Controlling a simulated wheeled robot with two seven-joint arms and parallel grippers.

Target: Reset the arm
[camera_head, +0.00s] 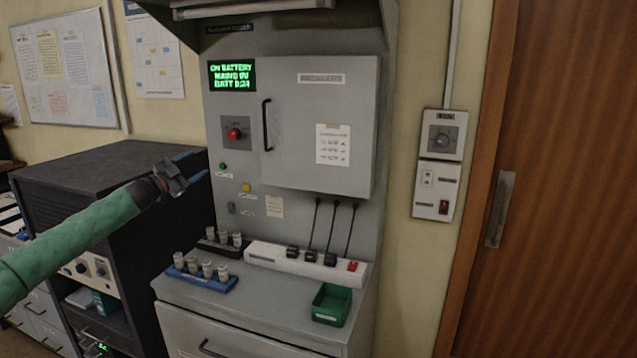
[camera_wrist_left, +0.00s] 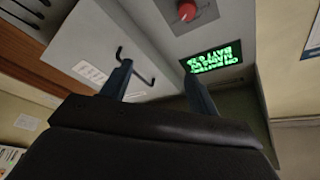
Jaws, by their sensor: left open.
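My left arm comes in from the left with a green sleeve, and its gripper (camera_head: 190,168) is open and empty in front of the grey cabinet (camera_head: 295,195). In the left wrist view, the two fingers of the left gripper (camera_wrist_left: 160,85) are spread apart with nothing between them. The cabinet has a closed door with a black handle (camera_head: 266,125), a red knob (camera_head: 235,133) and a green-lit display (camera_head: 232,75) reading "ON BATTERY". The handle (camera_wrist_left: 135,66), red knob (camera_wrist_left: 187,12) and display (camera_wrist_left: 212,62) also show in the left wrist view. My right gripper is out of view.
On the ledge stand a blue rack (camera_head: 203,281) of several small cylinders, a dark rack (camera_head: 220,250) of more, a white power strip (camera_head: 305,262) with plugs, and a green bin (camera_head: 331,304). A black rack cabinet (camera_head: 90,170) stands at left, a wooden door (camera_head: 560,180) at right.

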